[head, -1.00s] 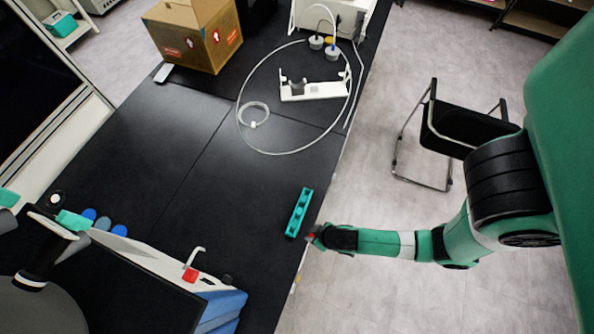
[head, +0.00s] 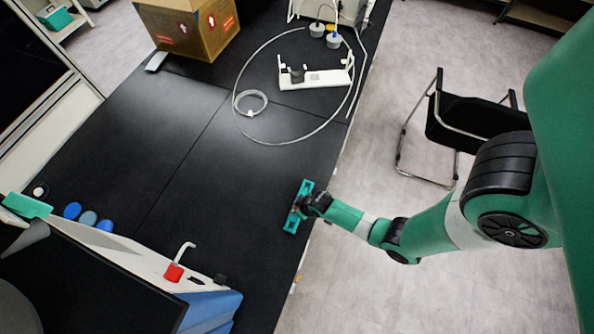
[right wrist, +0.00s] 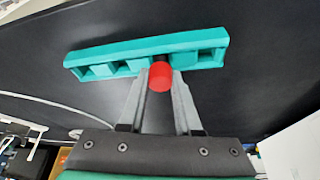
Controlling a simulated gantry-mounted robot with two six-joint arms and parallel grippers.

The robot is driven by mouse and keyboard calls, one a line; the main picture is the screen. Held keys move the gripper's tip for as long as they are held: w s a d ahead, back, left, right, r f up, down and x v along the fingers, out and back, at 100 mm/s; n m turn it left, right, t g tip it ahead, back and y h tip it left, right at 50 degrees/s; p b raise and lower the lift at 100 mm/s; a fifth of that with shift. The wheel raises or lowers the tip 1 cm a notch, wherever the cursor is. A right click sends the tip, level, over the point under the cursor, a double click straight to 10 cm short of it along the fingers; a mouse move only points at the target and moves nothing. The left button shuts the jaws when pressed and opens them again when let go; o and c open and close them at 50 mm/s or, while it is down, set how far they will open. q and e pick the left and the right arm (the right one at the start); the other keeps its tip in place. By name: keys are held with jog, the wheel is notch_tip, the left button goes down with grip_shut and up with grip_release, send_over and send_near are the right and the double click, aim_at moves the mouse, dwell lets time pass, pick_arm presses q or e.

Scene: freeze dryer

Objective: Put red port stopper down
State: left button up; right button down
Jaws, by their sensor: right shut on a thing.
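My right gripper (head: 302,204) is over the teal rack (head: 292,226) near the right edge of the black bench. In the right wrist view, the two grey fingers of my right gripper (right wrist: 160,78) are shut on the red port stopper (right wrist: 161,77). The stopper is at the near side of the teal rack (right wrist: 190,42), in front of its middle. I cannot tell whether it touches the rack or is seated in it. The rack's open slots show on both sides of the stopper. My left gripper is not clearly seen.
The white and blue machine (head: 205,300) with a red part (head: 173,272) stands at the lower left. Several blue caps (head: 72,210) lie beside it. A white holder (head: 315,78), looped clear tubing (head: 250,103) and a cardboard box (head: 195,30) are farther back. The bench's middle is clear.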

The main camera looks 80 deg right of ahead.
jog(key=shift+f, duration=0.1)
jog(key=shift+f, duration=0.15)
jog(key=c, duration=0.6)
grip_release()
